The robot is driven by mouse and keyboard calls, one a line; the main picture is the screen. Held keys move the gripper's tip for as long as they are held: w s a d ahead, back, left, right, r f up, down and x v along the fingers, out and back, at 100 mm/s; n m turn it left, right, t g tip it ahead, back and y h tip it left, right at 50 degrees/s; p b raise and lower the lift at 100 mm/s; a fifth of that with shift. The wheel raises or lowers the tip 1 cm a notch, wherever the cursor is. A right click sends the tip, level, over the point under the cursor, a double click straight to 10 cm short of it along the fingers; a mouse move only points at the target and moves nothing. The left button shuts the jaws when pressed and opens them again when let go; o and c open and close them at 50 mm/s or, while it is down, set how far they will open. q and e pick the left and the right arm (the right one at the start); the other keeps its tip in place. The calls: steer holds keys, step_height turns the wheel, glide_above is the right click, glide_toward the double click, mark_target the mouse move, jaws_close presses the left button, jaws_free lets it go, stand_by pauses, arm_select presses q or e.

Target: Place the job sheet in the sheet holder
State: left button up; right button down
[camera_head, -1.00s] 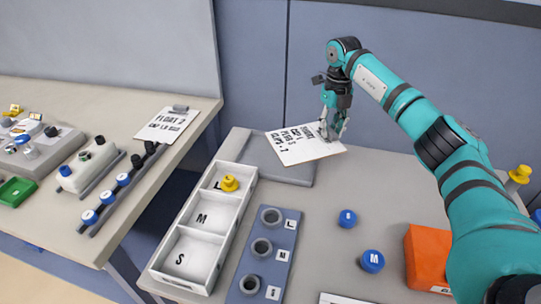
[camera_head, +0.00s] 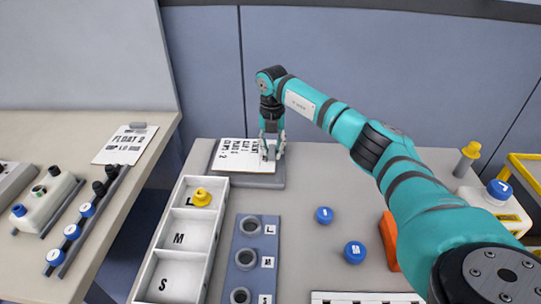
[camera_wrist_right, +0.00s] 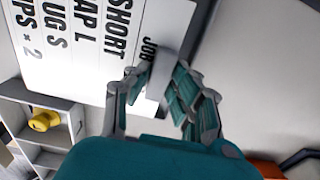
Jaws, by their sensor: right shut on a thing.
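The white job sheet (camera_head: 232,155), printed in black, lies over the grey sheet holder (camera_head: 262,181) at the back of the table. It is turned roughly in line with the holder; whether it rests on the holder or hovers just above, I cannot tell. My right gripper (camera_head: 271,150) is at the sheet's right end, shut on its grey clip. The wrist view shows the fingers (camera_wrist_right: 165,95) around the clip, with the sheet (camera_wrist_right: 85,50) reaching up and left. My left gripper is not in view.
A white three-compartment tray (camera_head: 161,245) with a yellow cap (camera_head: 202,197) stands in front of the holder. Beside it is a blue socket block (camera_head: 245,263). Blue caps (camera_head: 324,215) lie to the right. Another sheet (camera_head: 125,146) lies on the left table.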

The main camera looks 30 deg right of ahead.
step_height(320, 180, down, 2)
steer(key=shift+f, duration=0.55)
steer(key=c, duration=1.4)
jaws_free()
steer(key=shift+f, duration=0.1)
steer(key=shift+c, duration=0.2)
step_height(320, 180, up, 12)
steer(key=shift+r+b, duration=0.15)
steer(key=shift+b, duration=0.55)
